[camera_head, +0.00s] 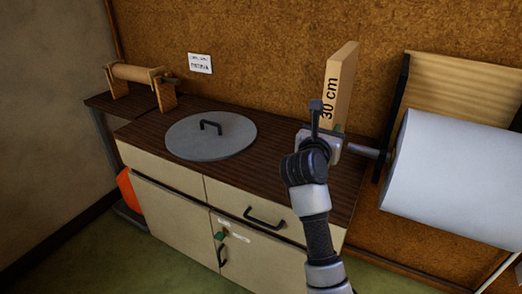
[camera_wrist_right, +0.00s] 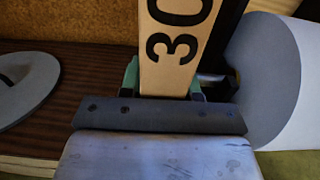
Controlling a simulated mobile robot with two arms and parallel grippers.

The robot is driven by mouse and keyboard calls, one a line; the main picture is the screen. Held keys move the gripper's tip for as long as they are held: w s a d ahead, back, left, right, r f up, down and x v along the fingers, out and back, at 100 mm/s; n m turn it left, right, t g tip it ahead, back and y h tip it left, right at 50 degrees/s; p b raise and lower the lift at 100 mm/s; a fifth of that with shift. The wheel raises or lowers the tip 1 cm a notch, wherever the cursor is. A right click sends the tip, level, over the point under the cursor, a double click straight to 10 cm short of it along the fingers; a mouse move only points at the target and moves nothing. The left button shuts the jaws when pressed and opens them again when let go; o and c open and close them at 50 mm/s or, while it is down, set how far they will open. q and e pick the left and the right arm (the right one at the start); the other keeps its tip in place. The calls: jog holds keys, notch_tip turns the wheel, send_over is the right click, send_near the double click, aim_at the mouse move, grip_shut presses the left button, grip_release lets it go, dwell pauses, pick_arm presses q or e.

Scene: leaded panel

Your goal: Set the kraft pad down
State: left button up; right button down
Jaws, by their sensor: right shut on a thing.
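The kraft pad (camera_head: 340,84) is a tall tan block marked "30 cm". It stands upright over the right end of the dark wooden counter top. My right gripper (camera_head: 327,133) is shut on its lower part. In the right wrist view the pad (camera_wrist_right: 175,45) rises from between the green-tipped fingers of my gripper (camera_wrist_right: 165,85). The gripper hides the pad's lower end, so I cannot tell whether it touches the counter. My left gripper is not in view.
A round grey lid (camera_head: 211,136) with a black handle lies on the counter (camera_head: 262,160), left of my gripper. A large white roll (camera_head: 453,165) is close on the right. A wooden roller stand (camera_head: 139,74) is at the far left. The counter between lid and gripper is clear.

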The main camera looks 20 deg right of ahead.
jog(key=w+d+f, duration=0.4)
jog(key=w+d, duration=0.1)
jog(key=w+d+f+b, duration=0.1)
jog(key=w+d+f, duration=0.1)
jog(key=w, duration=0.1)
jog(key=shift+d, duration=0.2)
jog(key=shift+w+d+f, duration=0.25)
jog(key=shift+w+d, duration=0.05)
jog(key=shift+f+b, duration=0.35)
jog(key=shift+f, duration=1.65)
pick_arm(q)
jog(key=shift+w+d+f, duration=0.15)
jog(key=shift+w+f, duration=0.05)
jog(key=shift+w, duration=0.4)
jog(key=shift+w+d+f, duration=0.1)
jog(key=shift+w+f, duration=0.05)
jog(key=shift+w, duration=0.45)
pick_arm(e)
jog(key=c, duration=1.1)
grip_release()
jog(key=shift+f, duration=0.2)
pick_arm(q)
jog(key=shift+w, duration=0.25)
pick_arm(e)
jog(key=o, duration=0.3)
